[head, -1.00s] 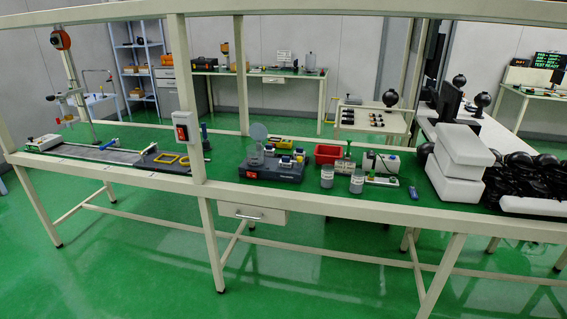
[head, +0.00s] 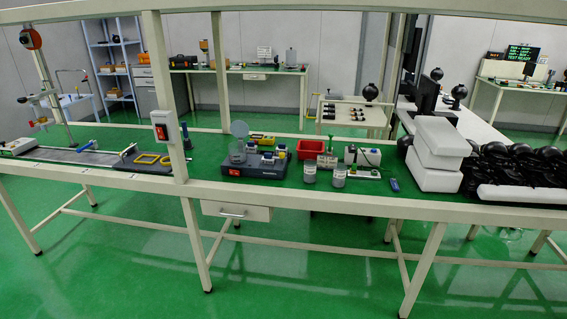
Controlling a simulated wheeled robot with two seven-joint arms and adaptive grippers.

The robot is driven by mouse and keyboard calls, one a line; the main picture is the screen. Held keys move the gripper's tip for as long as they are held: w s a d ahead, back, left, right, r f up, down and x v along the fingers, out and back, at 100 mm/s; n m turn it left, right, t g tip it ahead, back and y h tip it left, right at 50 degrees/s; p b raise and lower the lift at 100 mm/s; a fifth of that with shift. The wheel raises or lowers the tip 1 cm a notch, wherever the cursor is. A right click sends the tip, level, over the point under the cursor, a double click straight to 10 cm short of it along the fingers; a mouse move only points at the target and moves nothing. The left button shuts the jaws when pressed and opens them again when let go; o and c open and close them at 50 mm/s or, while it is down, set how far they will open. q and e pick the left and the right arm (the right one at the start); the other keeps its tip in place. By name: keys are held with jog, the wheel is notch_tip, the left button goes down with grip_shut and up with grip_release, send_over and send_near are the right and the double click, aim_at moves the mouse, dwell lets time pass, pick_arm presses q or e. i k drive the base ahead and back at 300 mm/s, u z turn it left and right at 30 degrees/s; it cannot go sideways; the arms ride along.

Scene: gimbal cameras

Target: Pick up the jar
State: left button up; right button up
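Two small grey jars with labels stand upright side by side near the front edge of the workbench: the left jar (head: 310,173) and the right jar (head: 339,176). I cannot tell which of them the task means. A glass-like vessel with a round disc on top (head: 238,143) stands on the dark device to their left. Neither of my grippers shows in the head view, and nothing is seen touching the jars.
The workbench (head: 400,200) has upright posts and a top beam. A dark device (head: 255,168), a red bin (head: 310,148), a white box (head: 362,155) and a blue item (head: 394,185) surround the jars. White foam blocks (head: 436,155) and black spheres (head: 515,165) fill the right end. Green floor (head: 290,270) in front is clear.

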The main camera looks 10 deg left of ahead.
aim_at(339, 175)
jog(key=z, duration=0.6)
jog(key=i, duration=1.15)
jog(key=u, duration=0.15)
